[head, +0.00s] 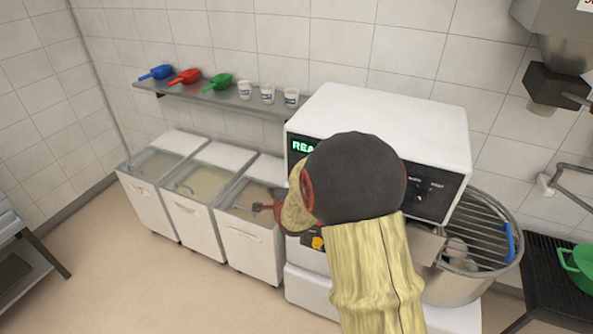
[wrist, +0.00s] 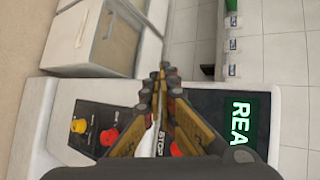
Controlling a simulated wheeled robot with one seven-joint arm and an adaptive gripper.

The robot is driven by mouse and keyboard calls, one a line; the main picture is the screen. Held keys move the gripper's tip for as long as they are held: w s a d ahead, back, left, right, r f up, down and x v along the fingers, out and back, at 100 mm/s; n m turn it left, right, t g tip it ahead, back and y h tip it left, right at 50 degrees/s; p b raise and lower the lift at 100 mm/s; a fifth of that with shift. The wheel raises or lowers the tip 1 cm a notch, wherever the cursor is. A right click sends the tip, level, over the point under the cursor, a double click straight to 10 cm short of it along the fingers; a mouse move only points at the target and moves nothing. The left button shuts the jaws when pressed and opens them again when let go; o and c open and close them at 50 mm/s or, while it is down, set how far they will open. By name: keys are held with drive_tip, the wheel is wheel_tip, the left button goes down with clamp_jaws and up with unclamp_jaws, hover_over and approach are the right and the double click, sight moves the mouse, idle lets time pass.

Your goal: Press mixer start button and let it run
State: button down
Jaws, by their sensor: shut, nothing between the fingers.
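The white mixer (head: 385,110) stands at centre right in the head view, its lit green display (head: 303,146) partly hidden by my arm. In the wrist view the display (wrist: 239,118) shows "REA". My gripper (wrist: 163,70) is shut and empty, its fingers over the mixer's panel. A yellow control (wrist: 78,126) and a red button (wrist: 108,138) are left of the fingers. A "STOP" label and another red button (wrist: 175,149) show beside them. I cannot make out a start button; the fingers hide part of the panel. In the head view my gripper (head: 264,207) is left of the mixer front.
A steel bowl (head: 455,292) under a wire guard (head: 480,232) with a blue handle sits at the mixer's right. White ingredient bins (head: 250,250) stand left. A wall shelf (head: 215,97) holds scoops and cups. A green pot (head: 580,268) is at the right edge. Floor is clear at front left.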

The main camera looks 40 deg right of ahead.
drive_tip(key=shift+s+d+f+m+h, duration=0.15)
drive_tip(key=shift+d+f+m+h, duration=0.25)
drive_tip(key=shift+d+f+m, duration=0.55)
drive_tip(key=shift+d+r, duration=0.15)
drive_tip(key=shift+d, duration=0.1)
drive_tip(key=w+d, duration=0.3)
drive_tip(key=d, duration=0.5)
drive_tip(key=shift+w, duration=0.2)
drive_tip(key=shift+p, duration=0.3)
idle(0.5)
drive_tip(key=shift+w+d, duration=0.15)
drive_tip(key=shift+d, duration=0.2)
drive_tip(key=shift+w+d, duration=0.2)
drive_tip(key=shift+d, duration=0.2)
idle(0.7)
drive_tip(key=shift+a, duration=0.1)
drive_tip(key=shift+s+a, duration=0.35)
drive_tip(key=shift+a, duration=0.35)
